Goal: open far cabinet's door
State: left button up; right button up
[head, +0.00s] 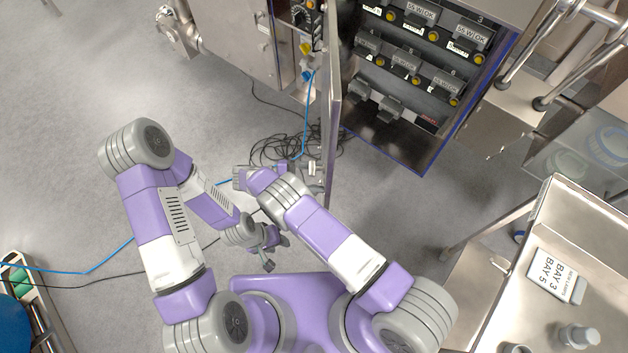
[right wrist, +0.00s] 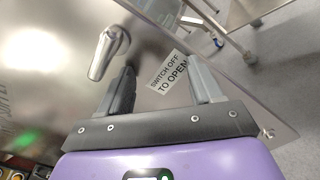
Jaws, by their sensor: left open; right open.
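The cabinet (head: 385,140) at the top stands open, with rows of dark modules inside. Its steel door (head: 331,115) is swung well out towards me and shows nearly edge-on. In the right wrist view the door's face (right wrist: 60,75) carries a metal handle (right wrist: 106,52) and a "SWITCH OFF TO OPEN" label (right wrist: 168,72). My right gripper (right wrist: 160,78) is open and empty, facing this door near the label, with the handle left of its fingers. Whether a finger touches the door I cannot tell. My left gripper (head: 277,254) is open and empty, low over the floor.
A closed steel cabinet (head: 245,40) stands left of the door, with connectors on its side. Dark cables (head: 275,150) lie coiled on the floor by the door. A steel table (head: 500,325) with a "BAY 3 BAY 5" box (head: 553,272) stands at right. The left floor is mostly clear.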

jog(key=shift+r, duration=0.45)
jog(key=shift+c, duration=0.4)
